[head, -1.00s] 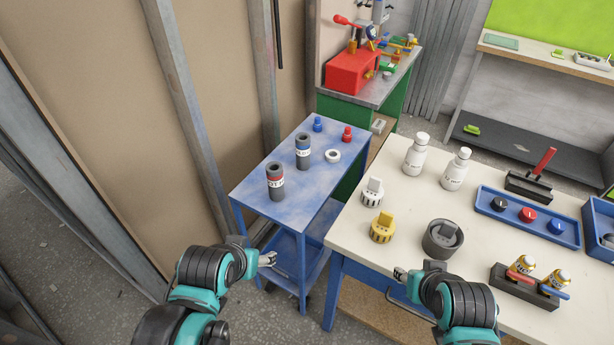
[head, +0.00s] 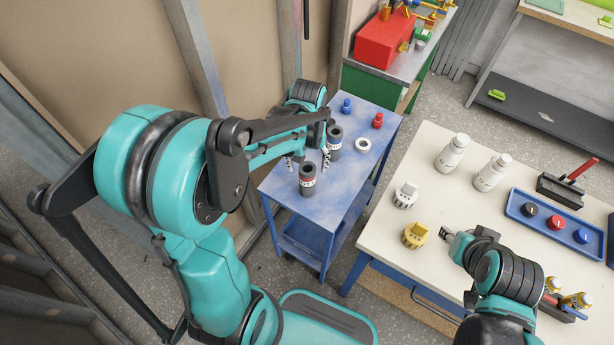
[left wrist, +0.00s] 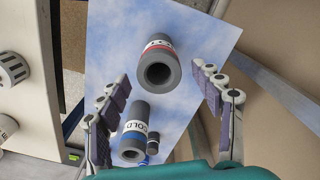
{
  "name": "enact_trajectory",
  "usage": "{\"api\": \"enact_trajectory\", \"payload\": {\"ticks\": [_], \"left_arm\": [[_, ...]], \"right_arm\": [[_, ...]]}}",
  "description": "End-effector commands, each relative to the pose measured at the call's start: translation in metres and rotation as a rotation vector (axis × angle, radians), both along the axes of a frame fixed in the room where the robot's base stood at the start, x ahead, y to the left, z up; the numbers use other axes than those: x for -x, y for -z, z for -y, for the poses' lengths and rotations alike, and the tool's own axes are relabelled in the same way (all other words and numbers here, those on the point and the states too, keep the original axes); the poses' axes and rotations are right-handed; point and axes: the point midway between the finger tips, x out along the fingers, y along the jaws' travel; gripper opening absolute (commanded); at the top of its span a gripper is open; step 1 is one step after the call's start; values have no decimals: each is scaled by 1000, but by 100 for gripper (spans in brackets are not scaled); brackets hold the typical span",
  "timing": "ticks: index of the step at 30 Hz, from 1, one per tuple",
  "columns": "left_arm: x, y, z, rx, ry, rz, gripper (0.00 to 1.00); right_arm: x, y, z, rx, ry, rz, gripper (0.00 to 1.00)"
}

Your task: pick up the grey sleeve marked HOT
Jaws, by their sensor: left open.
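A grey sleeve with a red band (head: 307,186) stands upright near the front of the blue cart top (head: 285,186). Its lettering is not clearly legible. A second grey sleeve, with a blue band (head: 335,148), stands behind it to the right; its label reads COLD in the left wrist view (left wrist: 136,126). My left gripper (head: 308,159) is open and empty above the red-banded sleeve. In the left wrist view that sleeve (left wrist: 163,58) lies between the spread fingers, apart from them. My right gripper (head: 447,233) is over the white table beside a yellow knob; its jaws are unclear.
A white ring (head: 363,144), a blue piece (head: 346,106) and a red piece (head: 377,121) stand farther back on the cart. The white table (head: 440,190) at right holds white bottles (head: 453,152), a yellow knob (head: 415,235) and a blue tray (head: 513,211).

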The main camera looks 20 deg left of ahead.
Motion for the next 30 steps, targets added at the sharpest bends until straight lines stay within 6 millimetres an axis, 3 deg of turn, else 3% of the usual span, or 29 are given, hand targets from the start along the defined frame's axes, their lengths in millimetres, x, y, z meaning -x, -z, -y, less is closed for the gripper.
{"api": "enact_trajectory", "payload": {"ticks": [15,22,23,27,28,30], "left_arm": [[2,67,-1,0,1,2,66],[2,68,-1,0,2,2,66],[2,68,-1,0,2,2,64],[2,68,-1,0,2,2,27],[2,68,-1,0,2,2,21],[2,68,-1,0,2,2,21]], "right_arm": [[0,33,0,0,0,0,40],[0,32,0,0,0,0,40],[0,32,0,0,0,0,40],[0,32,0,0,0,0,40],[0,32,0,0,0,0,40],[0,32,0,0,0,0,40]]}}
